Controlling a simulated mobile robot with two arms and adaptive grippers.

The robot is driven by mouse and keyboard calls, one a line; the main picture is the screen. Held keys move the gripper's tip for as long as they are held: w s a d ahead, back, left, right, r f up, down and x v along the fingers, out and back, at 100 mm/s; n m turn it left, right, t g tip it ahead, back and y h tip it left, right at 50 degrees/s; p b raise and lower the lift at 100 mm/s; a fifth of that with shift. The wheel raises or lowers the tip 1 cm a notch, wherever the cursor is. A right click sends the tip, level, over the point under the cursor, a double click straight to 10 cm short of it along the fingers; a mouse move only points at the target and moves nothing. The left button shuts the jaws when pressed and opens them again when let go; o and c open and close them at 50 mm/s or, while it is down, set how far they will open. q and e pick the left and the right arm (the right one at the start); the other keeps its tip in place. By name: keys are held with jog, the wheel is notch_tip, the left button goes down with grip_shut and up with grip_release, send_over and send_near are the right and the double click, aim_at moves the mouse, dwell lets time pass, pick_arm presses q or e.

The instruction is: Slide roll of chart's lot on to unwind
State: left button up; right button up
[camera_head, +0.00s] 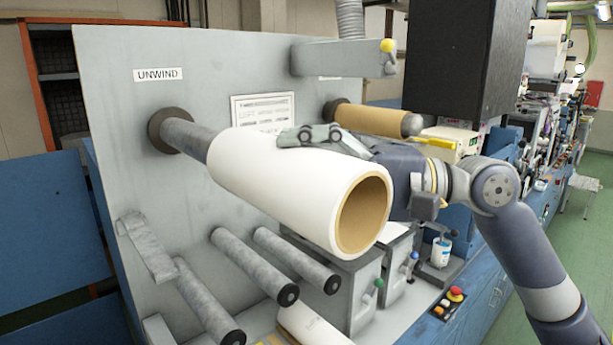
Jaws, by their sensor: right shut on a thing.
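A white roll (275,187) with a brown core hangs in line with the grey unwind shaft (190,138), which comes out of the grey panel below the UNWIND label (160,74). The shaft runs to the roll's far end; how far it goes inside is hidden. A gap of bare shaft shows between the roll and the dark collar. The near end shows an open core with no shaft tip visible. My right gripper (315,137) is shut on the roll from its upper right side. The chart (263,111) is on the panel behind the roll, partly covered; its text is too small to read. My left gripper is not in view.
Several grey rollers (262,266) stick out below the roll. Another shaft with a brown core (372,119) is behind my right gripper. A white roll (313,326) lies at the bottom edge. A red button (455,294) is at lower right.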

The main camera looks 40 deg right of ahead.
jog(key=shift+w+r+p, duration=0.2)
jog(key=shift+w+p, duration=0.35)
jog(key=shift+w, duration=0.25)
jog(key=shift+w+p, duration=0.45)
jog(key=shift+w, duration=0.1)
jog(key=shift+w+a+p, duration=0.15)
jog(key=shift+w+p, duration=0.65)
jog(key=shift+w, duration=0.3)
jog(key=shift+w+a, duration=0.1)
jog(key=shift+w, duration=1.25)
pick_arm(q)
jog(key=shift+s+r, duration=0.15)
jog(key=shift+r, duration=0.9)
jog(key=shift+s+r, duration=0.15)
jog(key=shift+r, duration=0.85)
pick_arm(e)
jog(key=shift+w+a+f, duration=0.1)
jog(key=shift+w+a, duration=0.05)
jog(key=shift+w, duration=1.3)
jog(key=shift+w+a, duration=0.1)
jog(key=shift+w, duration=1.35)
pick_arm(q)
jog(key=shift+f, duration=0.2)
pick_arm(e)
jog(key=shift+f, duration=0.25)
